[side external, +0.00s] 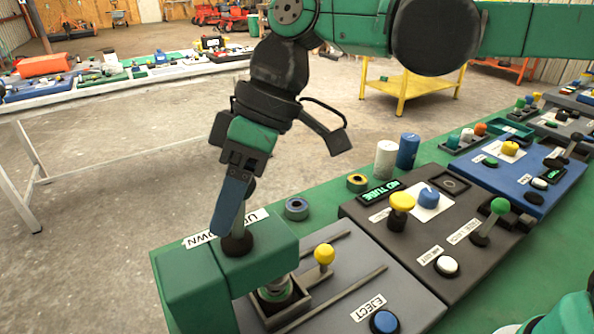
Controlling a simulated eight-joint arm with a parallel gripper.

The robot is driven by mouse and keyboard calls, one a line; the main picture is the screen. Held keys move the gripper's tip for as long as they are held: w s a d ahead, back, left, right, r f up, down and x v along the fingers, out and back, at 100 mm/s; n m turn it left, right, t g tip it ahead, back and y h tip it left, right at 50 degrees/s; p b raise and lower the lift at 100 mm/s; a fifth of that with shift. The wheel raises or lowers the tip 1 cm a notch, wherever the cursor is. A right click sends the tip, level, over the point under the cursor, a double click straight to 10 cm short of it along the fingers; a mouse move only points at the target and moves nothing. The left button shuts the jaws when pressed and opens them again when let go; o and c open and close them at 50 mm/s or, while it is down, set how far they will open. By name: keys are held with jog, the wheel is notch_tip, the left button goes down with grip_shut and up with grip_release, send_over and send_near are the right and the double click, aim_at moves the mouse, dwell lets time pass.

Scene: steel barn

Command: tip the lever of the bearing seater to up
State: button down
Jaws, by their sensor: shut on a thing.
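The bearing seater is a green press-like block (183,285) at the front left of the bench. A white label with UP and DOWN (258,216) lies on its top, partly covered by my gripper. The lever rises from a dark round boot (238,244) on that top. Only a dark bit of the lever shows beside the blue fingers, so its exact tilt is hard to tell. My gripper (226,218) points down with its blue fingers shut on the lever, just above the boot.
Beside the seater are a yellow knob (324,253), a blue EJECT button (384,321) and a tape roll (297,209). A dark panel (440,265) to the right carries a yellow knob, a blue dial and a green-topped lever (490,221). White and blue cylinders (386,160) stand behind.

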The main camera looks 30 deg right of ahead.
aim_at(255, 181)
jog(key=shift+d+y, duration=0.55)
jog(key=shift+y, duration=0.55)
jog(key=shift+f, duration=0.1)
jog(key=shift+c, duration=2.1)
grip_release()
jog(key=v, duration=0.5)
jog(key=shift+d+r, duration=0.25)
jog(key=shift+d, duration=0.05)
